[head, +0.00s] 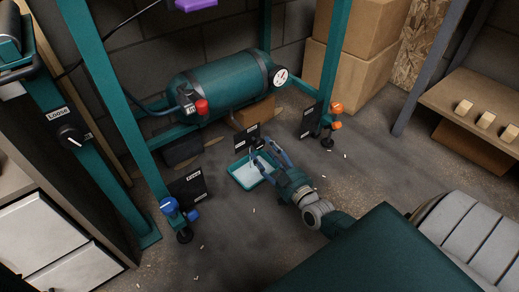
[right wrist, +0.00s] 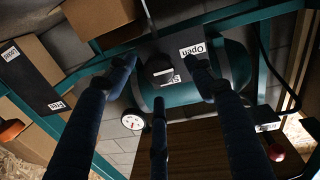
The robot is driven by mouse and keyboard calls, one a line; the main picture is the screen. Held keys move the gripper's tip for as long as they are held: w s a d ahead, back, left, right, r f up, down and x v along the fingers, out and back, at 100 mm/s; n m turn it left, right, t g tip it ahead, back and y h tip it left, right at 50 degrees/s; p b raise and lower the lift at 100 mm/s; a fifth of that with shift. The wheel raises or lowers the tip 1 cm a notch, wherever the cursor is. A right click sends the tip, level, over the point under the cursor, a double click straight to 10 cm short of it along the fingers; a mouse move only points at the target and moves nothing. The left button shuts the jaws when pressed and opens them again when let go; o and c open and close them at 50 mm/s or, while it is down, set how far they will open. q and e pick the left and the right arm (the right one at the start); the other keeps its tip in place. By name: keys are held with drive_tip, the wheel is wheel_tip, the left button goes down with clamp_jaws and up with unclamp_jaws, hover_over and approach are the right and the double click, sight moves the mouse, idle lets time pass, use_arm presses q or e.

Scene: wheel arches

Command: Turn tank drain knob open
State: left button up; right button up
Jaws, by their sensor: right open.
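The tank (head: 220,84) is a dark green cylinder lying in a teal frame. Below it is a small black plate (head: 243,141) with white labels. In the right wrist view a dark knob (right wrist: 159,70) sits on this plate, between an "Open" label (right wrist: 192,50) and a partly covered second label (right wrist: 170,79). My right gripper (head: 262,152) is open and empty, reaching low under the tank. Its three dark fingers (right wrist: 160,95) spread around the knob, with no clear contact. The knob's pointer direction cannot be told. My left gripper is not in view.
A teal tray (head: 238,180) lies on the floor beneath my gripper. Teal frame legs (head: 112,95) stand on both sides, with blue (head: 169,207) and orange (head: 336,107) knobs near their feet. A red knob (head: 201,107) is at the tank's left end. Cardboard boxes (head: 360,75) stand behind.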

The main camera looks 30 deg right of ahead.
sight(261, 146)
drive_tip(key=shift+w+d+b, duration=0.1)
drive_tip(key=shift+w+b, duration=0.7)
drive_tip(key=shift+w, duration=1.4)
drive_tip(key=shift+c, duration=0.5)
